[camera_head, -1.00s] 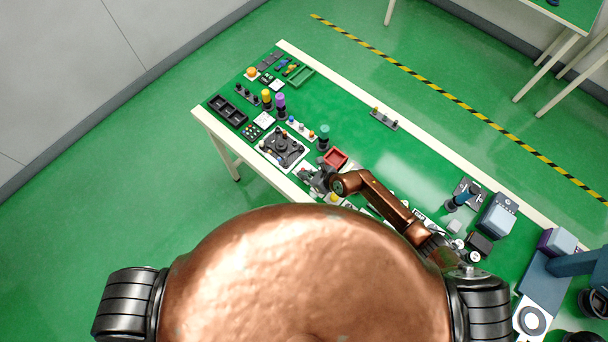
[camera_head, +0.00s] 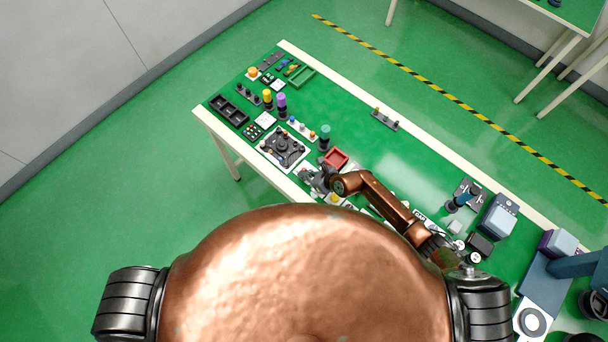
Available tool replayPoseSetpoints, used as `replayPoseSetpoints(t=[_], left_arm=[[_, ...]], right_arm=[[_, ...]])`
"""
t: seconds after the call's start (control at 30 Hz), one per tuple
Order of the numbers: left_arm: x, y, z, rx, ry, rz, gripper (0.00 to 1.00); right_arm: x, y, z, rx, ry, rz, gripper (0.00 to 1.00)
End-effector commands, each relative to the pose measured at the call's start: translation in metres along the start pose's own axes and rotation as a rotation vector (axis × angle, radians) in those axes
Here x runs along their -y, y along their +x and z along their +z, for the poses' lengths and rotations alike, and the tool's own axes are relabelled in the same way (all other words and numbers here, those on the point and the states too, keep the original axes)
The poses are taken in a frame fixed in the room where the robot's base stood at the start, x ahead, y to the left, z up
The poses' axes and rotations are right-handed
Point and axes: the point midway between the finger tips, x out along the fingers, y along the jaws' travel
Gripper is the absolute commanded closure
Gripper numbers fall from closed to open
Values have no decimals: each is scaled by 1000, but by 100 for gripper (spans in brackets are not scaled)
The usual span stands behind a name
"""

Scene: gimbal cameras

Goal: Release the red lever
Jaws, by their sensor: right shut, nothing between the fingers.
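My right gripper (camera_head: 317,179) is shut with nothing between its fingers. It is low over the near edge of the green workbench (camera_head: 352,120), beside a small red tray (camera_head: 336,159). My copper-coloured right forearm reaches it from the right. I cannot make out a red lever for sure; the gripper, the arm and my own body hide part of the near bench edge. My left gripper is not in view.
A black device on a white plate (camera_head: 284,146) is left of the gripper. A green-topped post (camera_head: 325,138) stands close behind it. Purple (camera_head: 281,103) and yellow (camera_head: 267,98) posts stand farther left. Grey boxes (camera_head: 498,216) are at the right. The bench's middle is mostly clear.

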Motion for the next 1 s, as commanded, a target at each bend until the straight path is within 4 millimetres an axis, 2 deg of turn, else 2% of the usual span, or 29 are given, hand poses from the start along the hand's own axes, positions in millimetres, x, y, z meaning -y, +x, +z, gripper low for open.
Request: replayPoseSetpoints(t=[0.27,0.63,1.0], left_arm=[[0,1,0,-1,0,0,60],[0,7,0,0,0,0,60],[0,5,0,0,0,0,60]], right_arm=[[2,0,-1,0,-1,-1,100],[19,-5,-6,-1,0,-6,100],[24,-8,-8,-2,0,-15,100]])
